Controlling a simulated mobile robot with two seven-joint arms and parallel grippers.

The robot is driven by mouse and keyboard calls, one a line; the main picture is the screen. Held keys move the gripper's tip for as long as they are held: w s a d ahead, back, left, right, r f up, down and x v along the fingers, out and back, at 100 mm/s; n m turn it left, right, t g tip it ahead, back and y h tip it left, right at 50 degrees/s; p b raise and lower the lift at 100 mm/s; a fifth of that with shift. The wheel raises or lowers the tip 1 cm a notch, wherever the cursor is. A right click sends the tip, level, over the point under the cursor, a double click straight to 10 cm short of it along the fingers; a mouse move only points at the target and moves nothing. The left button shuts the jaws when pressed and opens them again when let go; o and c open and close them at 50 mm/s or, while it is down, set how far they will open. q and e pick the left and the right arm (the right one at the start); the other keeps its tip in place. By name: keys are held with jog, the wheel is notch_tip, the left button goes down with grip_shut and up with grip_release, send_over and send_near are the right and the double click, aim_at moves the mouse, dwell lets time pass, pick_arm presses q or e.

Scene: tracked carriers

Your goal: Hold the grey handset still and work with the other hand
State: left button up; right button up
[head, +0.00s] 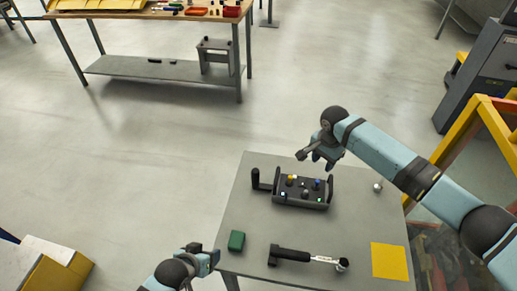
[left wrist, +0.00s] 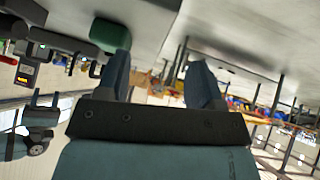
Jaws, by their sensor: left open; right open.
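The grey handset (head: 300,191) is a dark box with end handles and several coloured knobs and small lights on top. It lies on the grey table (head: 230,205). My right gripper (head: 309,157) is open just behind the handset's right half in the head view, apart from it as far as I can tell. My left gripper (head: 212,257) is open and empty at the table's front left edge, left of a green block (head: 236,241). The left wrist view shows its two spread fingers (left wrist: 160,70), with the green block (left wrist: 110,34) beyond the left one.
A black and silver ratchet-like tool (head: 305,257) and a yellow sheet (head: 389,261) lie on the table's front part. A small pale ball (head: 377,187) is near the right edge. A yellow frame (head: 460,145) stands at right. A wooden workbench (head: 150,12) is at the back.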

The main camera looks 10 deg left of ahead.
aim_at(254, 172)
pick_arm(q)
jog(key=w+d+n+g, duration=0.1)
jog(key=w+n, duration=0.2)
jog(key=w, duration=0.2)
jog(key=w+r+n+g+y, duration=0.1)
jog(key=w+n+g, duration=0.1)
jog(key=w, duration=0.3)
jog(key=w+d+r+n+g, duration=0.1)
jog(key=w+n+g, duration=0.1)
jog(key=w+n, duration=0.2)
jog(key=shift+w+d+n, duration=0.35)
jog(key=shift+w+n, duration=0.05)
jog(key=shift+w, duration=0.1)
jog(key=w+d+r+n+g+y, duration=0.1)
jog(key=w+d+r+n, duration=0.35)
jog(key=w+r, duration=0.2)
jog(key=w+d+r+n+g, duration=0.2)
jog(key=w+d+r+n, duration=0.1)
jog(key=w+r+n, duration=0.35)
jog(key=f, duration=1.3)
jog(key=shift+w+a+f, duration=0.25)
jog(key=shift+w+f, duration=0.1)
jog(key=shift+w, duration=0.05)
